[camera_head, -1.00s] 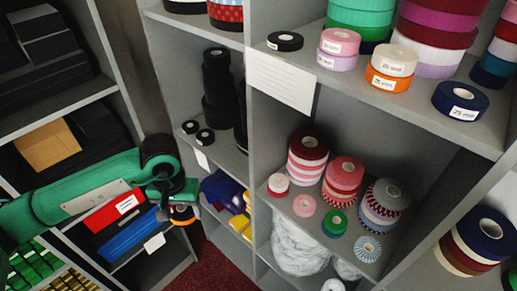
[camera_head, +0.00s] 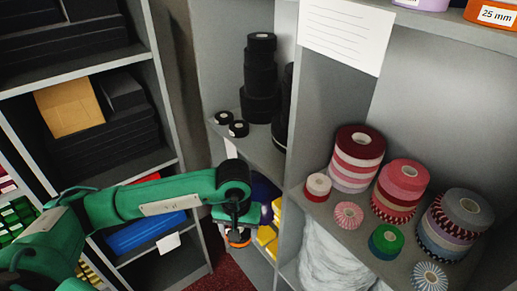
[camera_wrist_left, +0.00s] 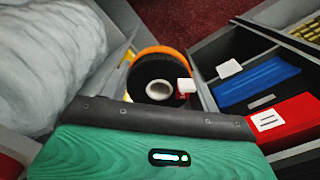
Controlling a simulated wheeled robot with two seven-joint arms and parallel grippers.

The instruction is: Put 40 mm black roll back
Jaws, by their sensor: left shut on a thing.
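My left gripper (camera_head: 239,232) hangs below the small black rolls on the shelf, in front of the lower shelf openings. It is shut on a black roll, which shows in the left wrist view (camera_wrist_left: 145,92) with a pale core, a small white-and-red label and an orange rim behind it. The fingertips are mostly hidden by the wrist. On the shelf above, a tall stack of black rolls (camera_head: 260,75) stands at the back. Two small black rolls lie in front of it, one left (camera_head: 223,118) and one right (camera_head: 238,129). My right gripper is not in view.
A grey upright divider (camera_head: 300,130) separates the black rolls from the pink, red and green rolls (camera_head: 403,180) at right. Blue (camera_head: 150,232) and red boxes sit in the left rack. Free shelf board (camera_head: 262,148) shows before the black rolls.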

